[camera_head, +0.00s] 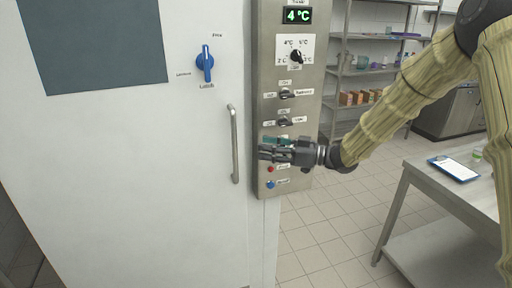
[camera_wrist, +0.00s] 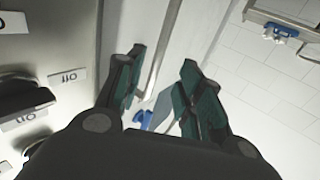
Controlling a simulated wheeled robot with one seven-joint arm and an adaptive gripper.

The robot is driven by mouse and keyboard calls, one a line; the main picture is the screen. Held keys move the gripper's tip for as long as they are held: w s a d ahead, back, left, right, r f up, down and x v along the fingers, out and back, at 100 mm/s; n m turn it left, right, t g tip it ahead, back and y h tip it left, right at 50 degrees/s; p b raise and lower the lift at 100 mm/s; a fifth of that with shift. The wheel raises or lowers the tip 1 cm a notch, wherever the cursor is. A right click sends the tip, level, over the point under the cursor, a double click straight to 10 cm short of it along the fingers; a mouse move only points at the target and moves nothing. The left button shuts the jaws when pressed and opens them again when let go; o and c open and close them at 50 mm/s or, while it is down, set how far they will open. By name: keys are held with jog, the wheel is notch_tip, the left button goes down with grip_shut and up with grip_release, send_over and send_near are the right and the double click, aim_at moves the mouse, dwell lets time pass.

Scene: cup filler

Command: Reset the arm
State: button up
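My gripper (camera_head: 266,150) is in front of the lower part of a steel control panel (camera_head: 265,60), at the end of my arm reaching in from the right. Its fingers point left, towards the door handle side. In the wrist view my gripper (camera_wrist: 163,75) shows two teal-padded fingers apart with nothing held between them. It hides part of the panel's lower controls. I cannot tell whether it touches the panel.
A white door (camera_head: 120,170) with a vertical handle (camera_head: 234,145) and a blue lever (camera_head: 205,63) stands left of the panel. A steel table (camera_head: 425,172) with a clipboard (camera_head: 453,168) is at the right. Shelves (camera_head: 365,72) stand behind. Tiled floor between is clear.

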jog(key=shift+s+d, duration=0.2)
jog(key=shift+d, duration=0.25)
jog(key=s+f+m+t+h, duration=0.2)
jog(key=f+m+h, duration=0.15)
jog(key=f, duration=0.75)
jog(key=s+f+m+t+h, duration=0.2)
jog(key=f+m, duration=0.2)
jog(key=f, duration=0.6)
jog(key=s+d+f+m+g+h, duration=0.1)
jog(key=s+d+f+m+h, duration=0.1)
jog(key=s+f, duration=0.45)
jog(key=s+d+f+m+g+h, duration=0.1)
jog(key=s+d+f+m+h, duration=0.2)
jog(key=f, duration=0.6)
jog(key=s+d+f+g+h, duration=0.3)
jog(key=s+f, duration=0.8)
jog(key=s, duration=0.5)
jog(key=s+d+f+m+g+h, duration=0.1)
jog(key=s+d+f+g, duration=0.1)
jog(key=s, duration=0.8)
jog(key=s+d+f+m+g+h, duration=0.1)
jog(key=s+d+g+h, duration=0.1)
jog(key=s, duration=0.8)
jog(key=shift+d+f+g, duration=0.4)
jog(key=shift+d, duration=0.1)
